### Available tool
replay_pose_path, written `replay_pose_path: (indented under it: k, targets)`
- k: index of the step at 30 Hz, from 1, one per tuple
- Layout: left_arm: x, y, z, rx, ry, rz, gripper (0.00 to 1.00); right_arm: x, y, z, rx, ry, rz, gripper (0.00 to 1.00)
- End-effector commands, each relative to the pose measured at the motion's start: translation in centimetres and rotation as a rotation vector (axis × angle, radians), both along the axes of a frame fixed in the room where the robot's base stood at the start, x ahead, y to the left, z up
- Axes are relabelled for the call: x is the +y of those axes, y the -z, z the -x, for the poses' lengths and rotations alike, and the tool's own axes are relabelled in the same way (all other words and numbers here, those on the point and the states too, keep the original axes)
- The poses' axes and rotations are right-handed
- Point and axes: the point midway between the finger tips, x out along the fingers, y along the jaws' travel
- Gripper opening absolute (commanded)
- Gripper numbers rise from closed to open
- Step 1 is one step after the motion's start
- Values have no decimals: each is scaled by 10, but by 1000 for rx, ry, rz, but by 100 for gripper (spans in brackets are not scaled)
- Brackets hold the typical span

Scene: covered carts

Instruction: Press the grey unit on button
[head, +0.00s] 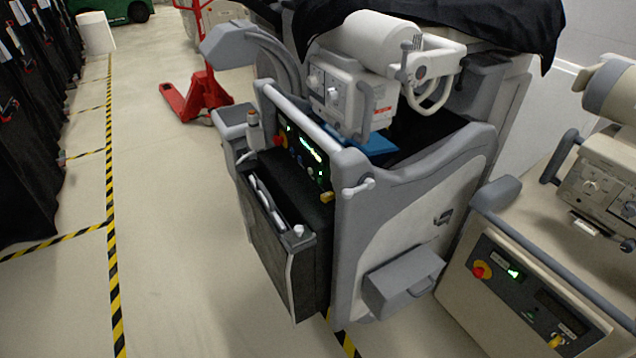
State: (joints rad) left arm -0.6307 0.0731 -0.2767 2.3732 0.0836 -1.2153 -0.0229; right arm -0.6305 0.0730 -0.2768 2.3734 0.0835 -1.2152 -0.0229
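The grey unit (420,205) is a mobile cart in the middle of the head view, partly covered by a black cloth on top. Its dark control panel (298,160) faces left and is seen at a steep angle. The panel has a red button (280,141) near its far end, green lit marks (311,149) in the middle and a yellow knob (327,197) at the near end. I cannot tell for sure which small control is the on button. Neither of my grippers is in view.
A beige unit (455,290) stands close at the right, with its own panel, red button (480,271) and green light (514,272). A black bin (285,235) hangs before the grey unit's panel. A red pallet jack (200,95) stands behind.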

Motion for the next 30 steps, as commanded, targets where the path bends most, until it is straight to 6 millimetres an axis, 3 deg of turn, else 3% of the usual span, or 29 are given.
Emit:
replay_pose_path:
  k: [16,30]
  targets:
    - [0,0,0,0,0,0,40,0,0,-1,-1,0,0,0]
    - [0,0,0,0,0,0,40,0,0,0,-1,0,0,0]
